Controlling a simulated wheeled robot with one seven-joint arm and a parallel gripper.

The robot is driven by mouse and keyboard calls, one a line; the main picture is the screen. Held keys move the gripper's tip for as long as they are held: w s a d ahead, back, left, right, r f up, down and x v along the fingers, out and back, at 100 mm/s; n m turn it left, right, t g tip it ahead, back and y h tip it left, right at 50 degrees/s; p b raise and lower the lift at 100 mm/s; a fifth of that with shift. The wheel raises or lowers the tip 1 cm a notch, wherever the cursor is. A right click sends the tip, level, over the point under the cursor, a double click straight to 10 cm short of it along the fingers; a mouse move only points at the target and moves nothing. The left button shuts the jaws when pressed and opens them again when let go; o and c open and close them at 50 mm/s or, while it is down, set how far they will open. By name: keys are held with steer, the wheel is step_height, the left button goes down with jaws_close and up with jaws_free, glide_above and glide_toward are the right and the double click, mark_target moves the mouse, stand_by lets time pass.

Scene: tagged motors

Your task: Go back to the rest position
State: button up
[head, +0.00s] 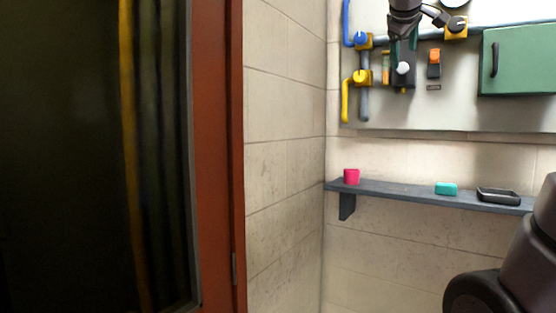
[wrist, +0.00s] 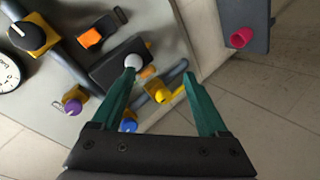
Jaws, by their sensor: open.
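My gripper (wrist: 158,74) shows in the wrist view with its two green fingers spread apart and nothing held between them. The left fingertip is close to a round white knob (wrist: 133,62) on a dark box; I cannot tell whether they touch. In the head view my gripper (head: 402,45) hangs from the top edge in front of the wall panel (head: 470,112). The white knob (head: 403,68) shows there just at its lower end. The rest of my arm shows dark at the lower right.
A grey shelf (head: 420,197) below the panel holds a pink cup (head: 351,176), a teal block (head: 446,188) and a black tray (head: 498,195). Yellow and blue valve pipes (head: 347,95) stick out at the panel's left. A green cabinet (head: 518,62) is at right, a red door frame (head: 215,150) at left.

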steer(key=s+a+f+m+g+y, duration=0.1)
steer(key=s+a+f+m+y, duration=0.1)
steer(key=s+f, duration=0.4)
steer(key=s+a+f+m+g+y, duration=0.1)
steer(key=s+a+f+m+y, duration=0.2)
steer(key=f, duration=1)
steer(key=s+a+f+m+g+y, duration=0.2)
steer(key=s+a+f+m, duration=0.2)
steer(key=s+f, duration=0.5)
steer(key=shift+s+f+m+y, duration=0.15)
steer(key=shift+s+m+y, duration=0.15)
steer(key=shift+s+m, duration=0.15)
